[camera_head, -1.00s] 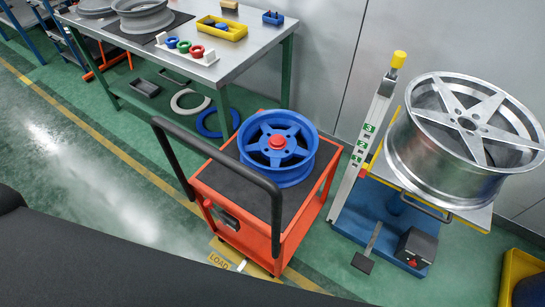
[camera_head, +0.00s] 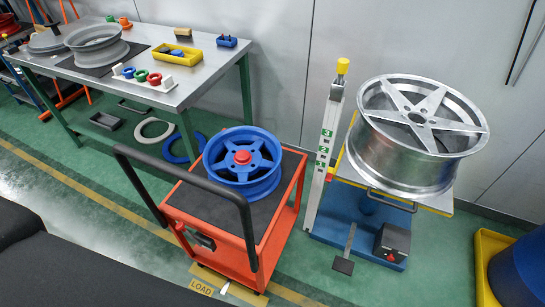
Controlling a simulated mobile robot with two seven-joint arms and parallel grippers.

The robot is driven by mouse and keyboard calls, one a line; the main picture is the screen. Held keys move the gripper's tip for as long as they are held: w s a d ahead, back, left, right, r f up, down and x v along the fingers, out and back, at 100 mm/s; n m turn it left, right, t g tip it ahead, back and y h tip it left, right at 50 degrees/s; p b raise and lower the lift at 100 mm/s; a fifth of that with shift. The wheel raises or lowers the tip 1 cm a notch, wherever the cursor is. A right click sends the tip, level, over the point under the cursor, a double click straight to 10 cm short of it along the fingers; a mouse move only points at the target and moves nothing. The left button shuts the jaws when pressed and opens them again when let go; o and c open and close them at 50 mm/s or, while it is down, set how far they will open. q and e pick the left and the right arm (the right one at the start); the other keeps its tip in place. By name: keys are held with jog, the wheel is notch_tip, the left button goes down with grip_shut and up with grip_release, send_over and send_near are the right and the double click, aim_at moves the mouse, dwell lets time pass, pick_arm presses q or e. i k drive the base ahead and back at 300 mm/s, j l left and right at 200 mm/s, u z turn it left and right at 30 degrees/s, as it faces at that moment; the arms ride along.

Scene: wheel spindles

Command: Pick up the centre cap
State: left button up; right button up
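A red round piece (camera_head: 242,157), which looks like the centre cap, sits at the middle of the blue wheel (camera_head: 262,186). The wheel lies flat, spokes up, on the dark top of the orange cart (camera_head: 190,215). Neither of my grippers shows in the head view. The dark shape along the lower left edge hides part of the floor.
A silver wheel (camera_head: 455,133) rests on the blue lift stand (camera_head: 335,238) right of the cart. A workbench (camera_head: 206,78) at the back left holds a yellow tray (camera_head: 197,53) and coloured rings (camera_head: 140,75). The cart's black handle (camera_head: 200,180) rises in front of the blue wheel.

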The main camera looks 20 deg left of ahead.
aim_at(243, 157)
jog(key=z, duration=1.45)
jog(key=k+j, duration=0.1)
jog(key=j, duration=0.7)
jog(key=k+j+z, duration=0.1)
jog(key=j, duration=0.3)
jog(key=k+j, duration=0.15)
jog(key=j, duration=0.65)
jog(key=k+z, duration=0.05)
